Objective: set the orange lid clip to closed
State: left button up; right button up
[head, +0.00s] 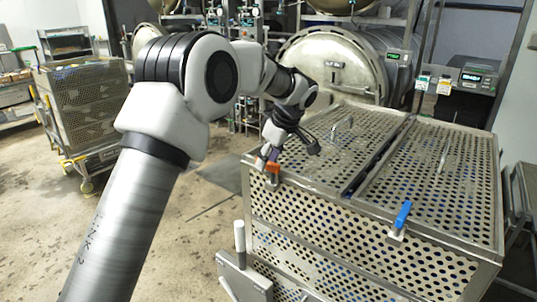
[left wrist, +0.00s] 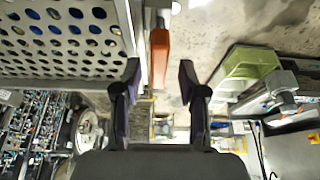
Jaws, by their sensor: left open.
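The orange lid clip (head: 273,167) sits at the near left edge of the perforated metal basket's lid (head: 330,150). My left gripper (head: 268,153) is at the clip, pointing down beside the basket's corner. In the left wrist view the orange clip (left wrist: 160,58) lies ahead between the two spread fingers of the left gripper (left wrist: 160,78), with space on both sides. The gripper is open and holds nothing. The fingers partly cover the clip in the head view. My right gripper is not in view.
A blue clip (head: 403,214) stands at the basket's front edge. A round retort door (head: 327,66) is behind the basket. A cart with stacked perforated baskets (head: 84,105) stands at left. The floor left of the basket is clear.

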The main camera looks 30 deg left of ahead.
pick_arm(q)
jog(key=shift+w+d+f, duration=0.1)
jog(key=shift+w+f, duration=0.2)
jog(key=shift+w, duration=0.05)
jog(key=shift+c, duration=0.4)
jog(key=shift+s+r, duration=0.2)
jog(key=shift+s, duration=0.15)
grip_shut()
